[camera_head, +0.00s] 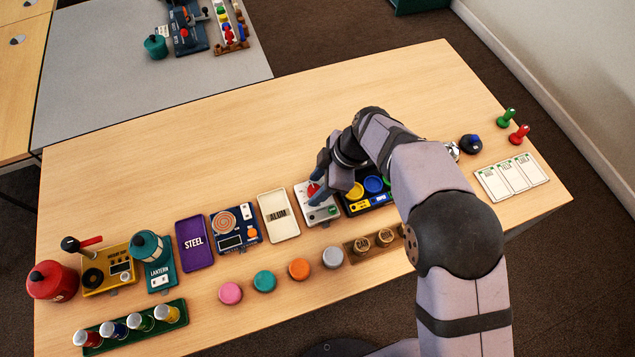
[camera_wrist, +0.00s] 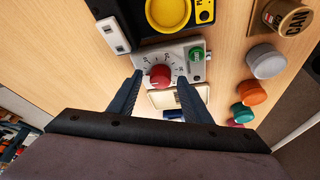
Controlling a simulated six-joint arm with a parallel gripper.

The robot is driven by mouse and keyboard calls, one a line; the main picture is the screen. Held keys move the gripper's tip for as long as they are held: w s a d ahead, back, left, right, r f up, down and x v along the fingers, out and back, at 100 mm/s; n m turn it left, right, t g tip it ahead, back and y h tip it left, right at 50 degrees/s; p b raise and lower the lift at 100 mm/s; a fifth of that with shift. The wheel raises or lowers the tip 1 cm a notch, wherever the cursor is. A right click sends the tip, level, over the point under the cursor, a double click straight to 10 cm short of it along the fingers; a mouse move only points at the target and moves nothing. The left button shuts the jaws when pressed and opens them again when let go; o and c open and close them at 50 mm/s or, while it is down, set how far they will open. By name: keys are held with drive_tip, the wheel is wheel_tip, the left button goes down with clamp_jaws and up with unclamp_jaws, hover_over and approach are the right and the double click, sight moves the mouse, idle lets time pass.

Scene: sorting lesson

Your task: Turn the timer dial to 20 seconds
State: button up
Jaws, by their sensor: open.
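The timer is a light grey box (camera_head: 322,213) with a red dial, on the table right of the ALUM tray. In the wrist view the red dial (camera_wrist: 160,76) sits on the timer's pale face (camera_wrist: 172,57), with tick marks around it and a green button (camera_wrist: 196,54) beside it. The tick numbers are too small to read. My gripper (camera_wrist: 157,80) is open, with one finger on either side of the red dial and gaps visible between them. In the head view my gripper (camera_head: 318,184) is over the timer and hides part of it.
A dark blue unit with yellow and blue round parts (camera_head: 373,184) stands right beside the timer. The ALUM tray (camera_head: 278,230) is close on its left. Coloured pucks, including an orange one (camera_head: 299,269), lie in front. The table behind the timer is clear.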

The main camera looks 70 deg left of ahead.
drive_tip(key=shift+c, duration=0.4)
drive_tip(key=c, duration=1)
drive_tip(key=shift+f+b, duration=0.1)
drive_tip(key=shift+b, duration=0.2)
